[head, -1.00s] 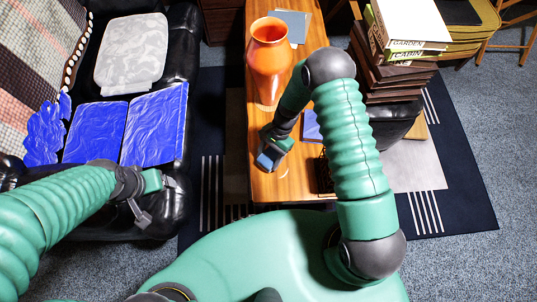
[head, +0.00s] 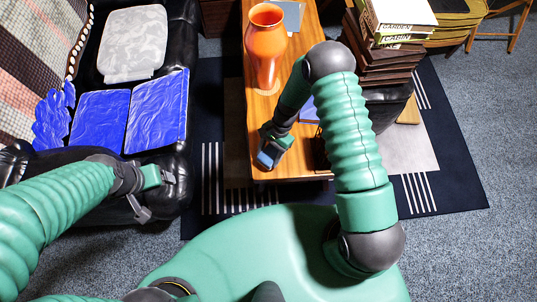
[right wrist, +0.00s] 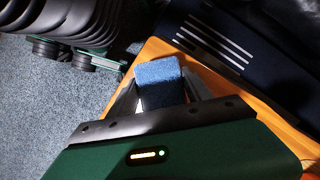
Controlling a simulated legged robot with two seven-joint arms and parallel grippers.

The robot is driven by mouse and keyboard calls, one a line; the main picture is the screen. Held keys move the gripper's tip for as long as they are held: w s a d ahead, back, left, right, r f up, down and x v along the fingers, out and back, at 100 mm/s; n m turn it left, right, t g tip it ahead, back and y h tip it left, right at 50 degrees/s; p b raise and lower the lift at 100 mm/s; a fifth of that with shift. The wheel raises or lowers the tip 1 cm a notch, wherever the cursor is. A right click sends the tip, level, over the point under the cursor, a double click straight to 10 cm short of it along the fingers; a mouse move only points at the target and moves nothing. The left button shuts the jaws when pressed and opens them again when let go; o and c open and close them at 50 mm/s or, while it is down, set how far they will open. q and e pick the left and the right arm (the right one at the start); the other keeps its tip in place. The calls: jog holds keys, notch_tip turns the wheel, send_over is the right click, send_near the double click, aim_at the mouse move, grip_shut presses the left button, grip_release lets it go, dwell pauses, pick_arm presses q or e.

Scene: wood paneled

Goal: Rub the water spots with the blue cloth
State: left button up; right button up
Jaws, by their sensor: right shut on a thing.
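The blue cloth (right wrist: 158,82) looks like a small thick blue block in the right wrist view. My right gripper (head: 268,158) is shut on it, with one finger on each side. In the head view the gripper is low over the near end of the orange-brown wooden table (head: 262,110). I cannot tell whether the cloth touches the tabletop. I cannot make out any water spots on the table. My left gripper (head: 157,193) is open and empty, in front of the black sofa's near end.
An orange vase (head: 266,45) stands on the table, with a grey-blue flat item (head: 291,14) behind it. Books are stacked (head: 385,50) to the right. The black sofa (head: 178,95) at left holds blue pieces (head: 157,110) and a grey cushion (head: 134,42). Patterned rugs cover the floor.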

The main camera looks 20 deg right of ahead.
jog(key=shift+p+v, duration=0.6)
jog(key=shift+v, duration=0.2)
jog(key=shift+r+p, duration=0.7)
jog(key=shift+r, duration=0.2)
jog(key=r+p, duration=0.2)
jog(key=shift+a+r, duration=0.2)
jog(key=shift+r, duration=0.05)
